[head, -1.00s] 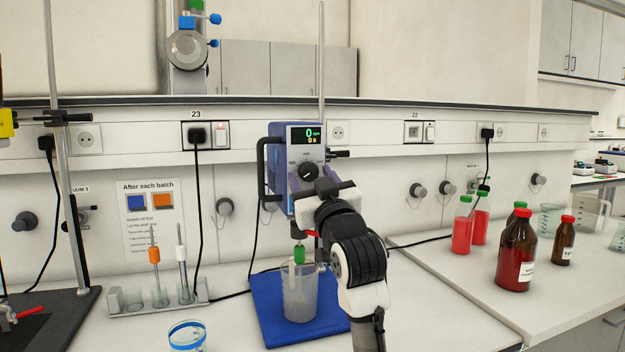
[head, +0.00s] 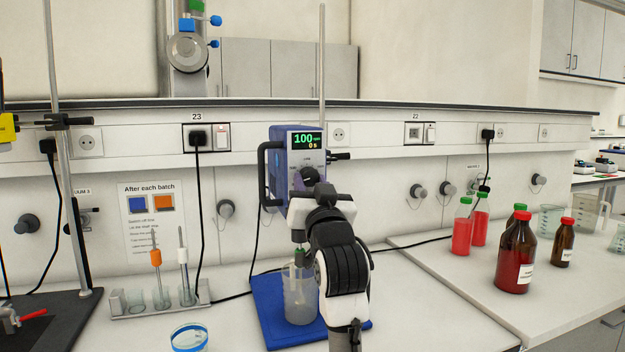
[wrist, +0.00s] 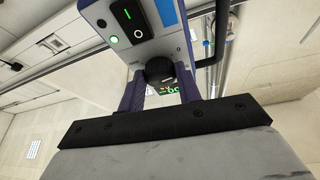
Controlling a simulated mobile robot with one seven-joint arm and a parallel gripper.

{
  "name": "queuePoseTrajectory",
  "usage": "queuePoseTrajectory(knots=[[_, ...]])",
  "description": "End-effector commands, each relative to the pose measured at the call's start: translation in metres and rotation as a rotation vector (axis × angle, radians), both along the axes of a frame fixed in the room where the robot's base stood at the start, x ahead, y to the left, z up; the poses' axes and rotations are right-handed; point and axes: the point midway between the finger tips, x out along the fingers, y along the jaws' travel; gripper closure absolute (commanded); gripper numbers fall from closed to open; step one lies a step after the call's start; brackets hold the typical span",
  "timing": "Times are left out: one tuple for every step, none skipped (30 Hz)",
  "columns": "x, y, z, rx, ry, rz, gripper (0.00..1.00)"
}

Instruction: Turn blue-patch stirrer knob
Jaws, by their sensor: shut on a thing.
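The overhead stirrer (head: 287,165) is a blue box with a pale front, clamped on a rod. Its display (head: 307,140) reads 100 in green over 0 s. Its black round knob (head: 309,178) is below the display, partly hidden by my gripper (head: 311,188). In the wrist view, the knob (wrist: 159,70) sits between the two dark fingers of my gripper (wrist: 161,76), which is shut on it. A blue patch (wrist: 168,12) shows on the housing near a green-lit switch (wrist: 126,14).
A beaker (head: 300,298) stands under the stirrer on a blue base (head: 270,312). A rack with probes (head: 165,302) and a blue-rimmed dish (head: 189,337) are to the left. Red bottles (head: 516,255) stand on the right bench. A black handle (head: 266,172) flanks the stirrer.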

Motion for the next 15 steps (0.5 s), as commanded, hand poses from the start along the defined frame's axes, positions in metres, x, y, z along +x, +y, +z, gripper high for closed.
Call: queuePoseTrajectory(knots=[[-0.0002, 0.0031, 0.0025, 0.042, 0.015, 0.004, 0.89], [-0.0002, 0.0032, 0.0024, 0.068, 0.025, 0.003, 0.89], [-0.0002, 0.0035, 0.0027, 0.105, 0.037, 0.004, 0.89], [-0.0003, 0.0041, 0.0032, 0.131, 0.046, 0.004, 0.89], [-0.0005, 0.0042, 0.0035, 0.160, 0.054, 0.003, 0.89], [-0.0007, 0.0046, 0.0036, 0.196, 0.067, 0.004, 0.89], [-0.0008, 0.0049, 0.0035, 0.223, 0.076, 0.004, 0.89], [-0.0008, 0.0049, 0.0037, 0.250, 0.085, 0.003, 0.89], [-0.0010, 0.0053, 0.0040, 0.286, 0.096, 0.003, 0.89], [-0.0009, 0.0057, 0.0041, 0.312, 0.105, 0.003, 0.89], [-0.0010, 0.0055, 0.0042, 0.337, 0.114, 0.003, 0.89], [-0.0011, 0.0063, 0.0045, 0.371, 0.124, 0.003, 0.89], [-0.0013, 0.0061, 0.0047, 0.396, 0.131, 0.003, 0.89], [-0.0013, 0.0061, 0.0048, 0.420, 0.139, 0.002, 0.89], [-0.0016, 0.0065, 0.0049, 0.450, 0.150, 0.002, 0.89]])
